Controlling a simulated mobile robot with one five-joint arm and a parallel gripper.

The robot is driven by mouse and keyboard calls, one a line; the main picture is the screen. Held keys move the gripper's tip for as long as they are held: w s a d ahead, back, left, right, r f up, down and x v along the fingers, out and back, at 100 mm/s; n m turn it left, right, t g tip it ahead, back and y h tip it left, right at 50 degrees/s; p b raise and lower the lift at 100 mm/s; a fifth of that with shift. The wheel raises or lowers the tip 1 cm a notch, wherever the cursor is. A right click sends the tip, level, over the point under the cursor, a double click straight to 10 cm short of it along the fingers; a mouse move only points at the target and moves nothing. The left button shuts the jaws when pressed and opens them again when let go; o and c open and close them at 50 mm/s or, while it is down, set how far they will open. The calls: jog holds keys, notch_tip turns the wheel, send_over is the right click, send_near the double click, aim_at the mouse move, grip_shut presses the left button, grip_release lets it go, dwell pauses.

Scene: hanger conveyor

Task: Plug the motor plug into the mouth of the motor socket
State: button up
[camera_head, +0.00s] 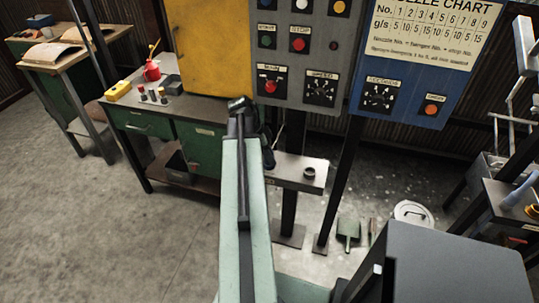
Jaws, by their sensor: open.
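A narrow shelf (300,180) below the grey control panel carries a short dark round piece (309,173) near its right end; it may be the motor socket, but its mouth is too small to make out. A dark object (268,152) with a thin cable beside it shows just right of my arm, partly hidden; it may be the motor plug, but I cannot tell. My gripper (239,104) is at the far end of my pale green arm, in front of the panel's lower left. It is open, with nothing visible in it.
A grey control panel (313,42) with knobs and buttons joins a blue panel (408,100) on its right. A yellow panel (212,45) hangs left. A green workbench (205,112) stands behind. Open concrete floor (95,235) lies left; a lidded can (412,214) stands right.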

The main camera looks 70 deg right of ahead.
jog(key=o, duration=0.5)
jog(key=p+v, duration=0.7)
jog(key=shift+r, duration=0.35)
jog(key=shift+w+a, duration=0.1)
